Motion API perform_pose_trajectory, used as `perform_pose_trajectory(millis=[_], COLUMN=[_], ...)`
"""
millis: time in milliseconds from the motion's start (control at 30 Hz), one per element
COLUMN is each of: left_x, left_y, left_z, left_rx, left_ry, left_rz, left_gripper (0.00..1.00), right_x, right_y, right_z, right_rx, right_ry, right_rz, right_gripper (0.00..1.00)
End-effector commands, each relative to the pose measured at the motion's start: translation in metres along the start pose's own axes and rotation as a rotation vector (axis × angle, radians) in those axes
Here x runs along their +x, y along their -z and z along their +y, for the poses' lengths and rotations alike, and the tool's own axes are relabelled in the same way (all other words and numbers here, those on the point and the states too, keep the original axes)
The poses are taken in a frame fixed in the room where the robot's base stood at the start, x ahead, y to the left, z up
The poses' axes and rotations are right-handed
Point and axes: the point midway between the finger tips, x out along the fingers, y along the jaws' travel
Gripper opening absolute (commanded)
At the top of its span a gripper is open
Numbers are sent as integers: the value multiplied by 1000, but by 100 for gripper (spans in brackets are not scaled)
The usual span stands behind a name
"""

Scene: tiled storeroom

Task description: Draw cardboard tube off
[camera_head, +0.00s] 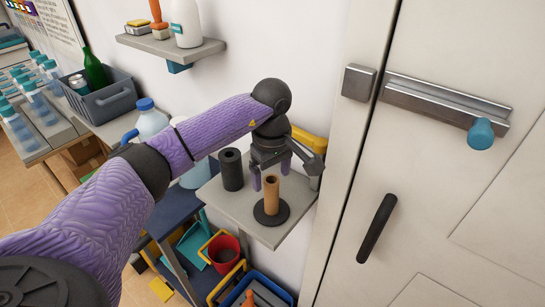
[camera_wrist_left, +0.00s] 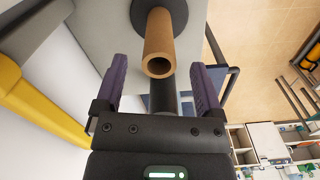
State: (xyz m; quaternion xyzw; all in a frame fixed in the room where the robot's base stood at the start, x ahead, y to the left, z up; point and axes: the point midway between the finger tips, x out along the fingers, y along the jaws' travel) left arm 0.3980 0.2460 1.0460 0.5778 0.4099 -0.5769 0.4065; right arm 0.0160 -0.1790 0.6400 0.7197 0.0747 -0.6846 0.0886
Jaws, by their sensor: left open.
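The brown cardboard tube (camera_head: 271,196) stands upright on a round black base (camera_head: 281,215) on a small grey wall shelf (camera_head: 238,207). My left gripper (camera_head: 271,176) is open and empty, close to the top of the tube. In the left wrist view the tube (camera_wrist_left: 159,45) shows its hollow open end between the lines of the two purple fingers (camera_wrist_left: 158,66), with no visible contact. The black base also shows there (camera_wrist_left: 178,12). Whether a post stands inside the tube is hidden. My right gripper is not in view.
A black cylinder (camera_head: 231,169) stands left of the tube on the same shelf. A yellow object (camera_head: 309,138) is behind the gripper. A white door with a black handle (camera_head: 377,228) is to the right. Below the shelf are a red bucket (camera_head: 223,253) and a blue crate (camera_head: 257,290).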

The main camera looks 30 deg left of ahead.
Motion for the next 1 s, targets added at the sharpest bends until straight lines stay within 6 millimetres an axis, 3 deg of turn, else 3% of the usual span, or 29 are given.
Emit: perform_pose_trajectory(millis=[33,200,533,933,1000], left_x=[13,39,45,44,44], left_y=[-1,-1,-1,-1,-1], left_z=[0,0,1,1,1], left_rx=[-1,1,0,0,0], left_ry=[4,0,-3,-3,-3], left_rz=[-3,-4,-3,-4,-4], left_gripper=[88,88,88,5,0], right_x=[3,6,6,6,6], right_y=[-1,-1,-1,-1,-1], right_z=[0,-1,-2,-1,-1], right_rx=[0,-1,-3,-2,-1], right_ry=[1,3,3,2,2], right_rz=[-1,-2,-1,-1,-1], right_gripper=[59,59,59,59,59])
